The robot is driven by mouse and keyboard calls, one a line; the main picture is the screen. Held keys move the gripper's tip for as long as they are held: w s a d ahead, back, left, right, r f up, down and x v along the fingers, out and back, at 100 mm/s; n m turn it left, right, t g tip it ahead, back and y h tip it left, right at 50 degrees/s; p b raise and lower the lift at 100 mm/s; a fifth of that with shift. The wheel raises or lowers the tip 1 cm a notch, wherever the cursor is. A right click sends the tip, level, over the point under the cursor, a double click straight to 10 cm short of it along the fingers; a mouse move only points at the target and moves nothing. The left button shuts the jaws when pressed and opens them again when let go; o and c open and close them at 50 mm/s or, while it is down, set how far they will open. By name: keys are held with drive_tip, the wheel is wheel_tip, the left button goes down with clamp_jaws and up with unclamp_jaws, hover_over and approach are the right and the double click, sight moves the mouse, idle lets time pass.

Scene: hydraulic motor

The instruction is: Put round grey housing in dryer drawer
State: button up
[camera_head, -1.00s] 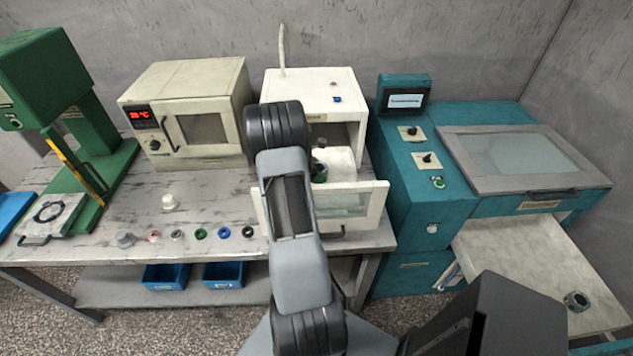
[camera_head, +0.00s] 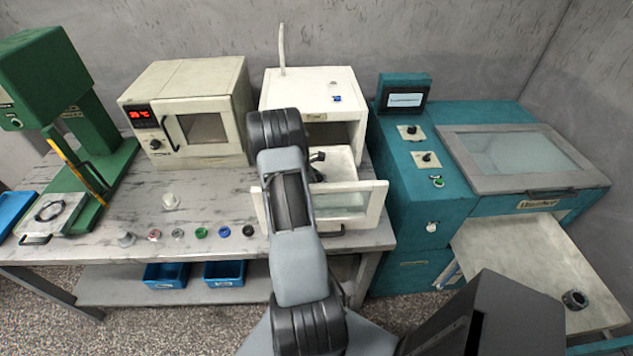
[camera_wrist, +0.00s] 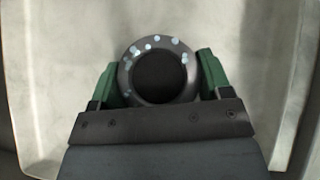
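The round grey housing (camera_wrist: 129,87) shows in the wrist view as a dark ring with several pale spots on its rim. My gripper (camera_wrist: 160,78) has a green fingertip against each side of it. Below them is the pale floor of the open dryer drawer (camera_wrist: 50,70). I cannot tell if the housing touches the floor. In the head view, my gripper (camera_head: 317,168) is over the open drawer (camera_head: 374,208) of the white dryer (camera_head: 300,90), and my arm covers part of both. The housing is not clearly visible there.
A cream oven (camera_head: 185,80) stands left of the dryer. A teal machine (camera_head: 415,170) is on the right; its pulled-out tray (camera_head: 535,255) bears a dark ring part (camera_head: 575,299). Several small parts line the table (camera_head: 110,205) front. A green press (camera_head: 90,130) stands far left.

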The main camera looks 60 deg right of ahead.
drive_tip(key=o, duration=0.4)
drive_tip(key=shift+r, duration=0.1)
drive_tip(key=shift+w+r, duration=0.1)
drive_tip(key=shift+r, duration=0.1)
drive_tip(key=b+v, duration=0.1)
drive_tip(key=v, duration=1)
drive_tip(key=shift+w+a+r, duration=0.15)
drive_tip(key=shift+a+r, duration=0.1)
drive_tip(key=shift+a, duration=0.05)
